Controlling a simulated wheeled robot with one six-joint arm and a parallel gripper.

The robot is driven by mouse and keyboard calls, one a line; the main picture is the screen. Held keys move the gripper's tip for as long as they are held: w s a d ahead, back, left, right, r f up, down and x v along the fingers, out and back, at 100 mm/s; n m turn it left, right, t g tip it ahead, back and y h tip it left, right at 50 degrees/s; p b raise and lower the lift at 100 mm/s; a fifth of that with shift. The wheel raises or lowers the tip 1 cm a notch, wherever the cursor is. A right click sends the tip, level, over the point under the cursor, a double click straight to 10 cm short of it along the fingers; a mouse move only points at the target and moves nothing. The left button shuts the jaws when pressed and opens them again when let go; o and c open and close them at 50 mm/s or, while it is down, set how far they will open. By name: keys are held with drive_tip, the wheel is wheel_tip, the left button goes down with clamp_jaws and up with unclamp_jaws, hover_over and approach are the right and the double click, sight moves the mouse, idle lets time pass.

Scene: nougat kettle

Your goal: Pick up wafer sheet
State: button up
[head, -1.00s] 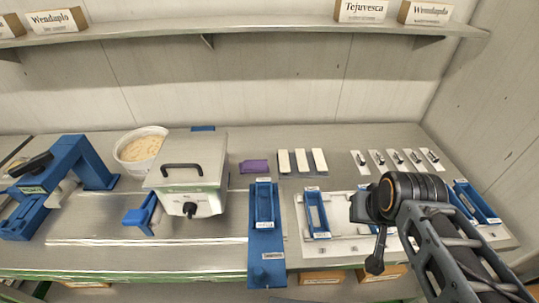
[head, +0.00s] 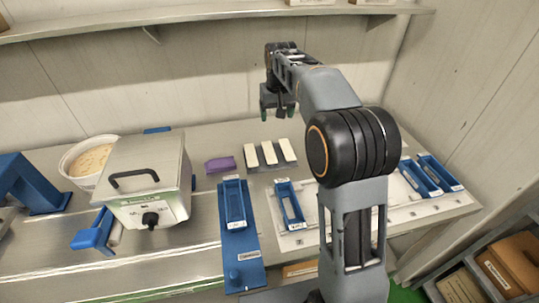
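The small cards seen before at the right are hidden behind my arm.
A purple block (head: 220,164) lies left of the sheets. A steel kettle box (head: 145,185) and a white bowl (head: 90,158) stand further left. Blue trays (head: 235,205) (head: 289,206) lie in front. A shelf (head: 220,12) runs along the wall above.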

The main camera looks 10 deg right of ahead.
drive_tip(key=w+f+g+b, duration=0.1)
drive_tip(key=w+f, duration=0.8)
drive_tip(key=f, duration=0.1)
hover_over(270, 155)
drive_tip(key=shift+g, duration=0.3)
wheel_tip(270, 155, down, 10)
drive_tip(key=shift+r, duration=0.15)
drive_tip(key=shift+f+p, duration=0.9)
drive_tip(key=shift+f, duration=1.75)
drive_tip(key=shift+c, duration=0.2)
drive_tip(key=c, duration=1)
drive_tip(key=shift+o, duration=0.2)
drive_tip(key=shift+r, duration=0.1)
